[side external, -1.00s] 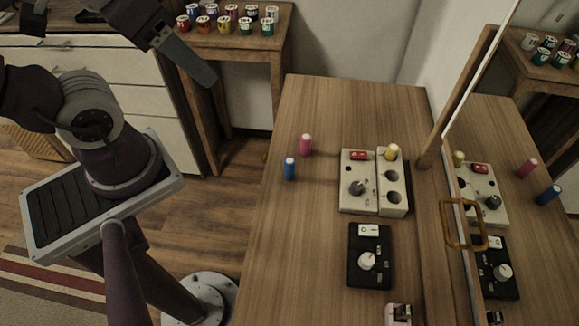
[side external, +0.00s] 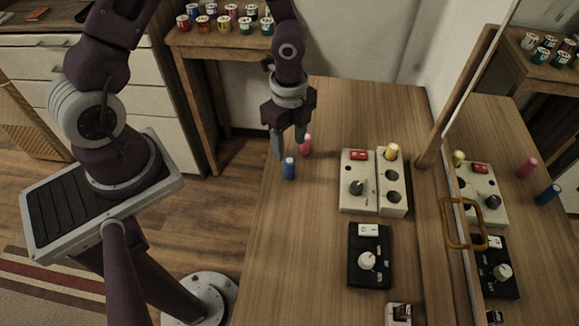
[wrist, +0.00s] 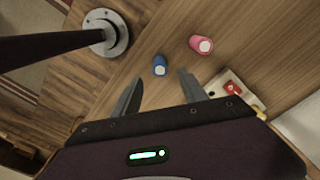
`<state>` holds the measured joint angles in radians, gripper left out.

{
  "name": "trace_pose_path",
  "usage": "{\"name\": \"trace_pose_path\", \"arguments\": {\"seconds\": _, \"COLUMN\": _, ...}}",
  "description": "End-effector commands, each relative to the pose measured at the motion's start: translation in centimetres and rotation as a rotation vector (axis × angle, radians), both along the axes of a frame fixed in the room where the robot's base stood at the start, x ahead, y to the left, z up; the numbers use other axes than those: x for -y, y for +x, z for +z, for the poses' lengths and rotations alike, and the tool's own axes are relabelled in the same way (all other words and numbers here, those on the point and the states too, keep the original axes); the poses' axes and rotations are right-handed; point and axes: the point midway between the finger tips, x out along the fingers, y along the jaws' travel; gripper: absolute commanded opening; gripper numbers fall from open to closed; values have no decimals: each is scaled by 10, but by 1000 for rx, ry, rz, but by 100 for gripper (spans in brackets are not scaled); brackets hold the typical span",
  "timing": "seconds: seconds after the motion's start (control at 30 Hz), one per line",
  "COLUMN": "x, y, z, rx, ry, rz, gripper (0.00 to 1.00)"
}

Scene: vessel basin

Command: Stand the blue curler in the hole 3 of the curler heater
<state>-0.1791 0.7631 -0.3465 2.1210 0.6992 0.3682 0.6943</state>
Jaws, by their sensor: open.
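The blue curler (side external: 289,168) stands upright near the left edge of the table in the side view. It also shows in the wrist view (wrist: 159,66), ahead of the fingertips. My gripper (side external: 288,148) is open and empty, pointing down just behind and above the blue curler; in the wrist view its two fingers (wrist: 160,85) are spread apart. The curler heater (side external: 378,182) is a pale two-part box to the right. Its hole block (side external: 407,183) has a yellow curler (side external: 392,152) in the far hole, and the other two visible holes look empty. I cannot read hole numbers.
A pink curler (side external: 306,145) stands close beside my gripper, behind the blue one. A black control box (side external: 369,256) lies in front of the heater. A mirror with a wooden frame (side external: 459,110) rises at the right. Bare table (side external: 310,235) lies left of the boxes.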

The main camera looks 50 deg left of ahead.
Motion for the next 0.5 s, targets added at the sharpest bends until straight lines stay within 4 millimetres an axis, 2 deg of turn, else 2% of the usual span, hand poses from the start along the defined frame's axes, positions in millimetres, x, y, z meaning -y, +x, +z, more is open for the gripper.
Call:
{"name": "trace_pose_path", "arguments": {"seconds": 0.2, "x": -1, "y": -1, "z": -40, "rx": -5, "ry": 3, "rz": 1, "gripper": 50}}
{"name": "trace_pose_path", "arguments": {"seconds": 0.3, "x": -1, "y": -1, "z": -53, "rx": -3, "ry": 3, "rz": 3, "gripper": 50}}
{"name": "trace_pose_path", "arguments": {"seconds": 0.5, "x": -1, "y": 0, "z": -58, "rx": 0, "ry": 3, "rz": 5, "gripper": 50}}
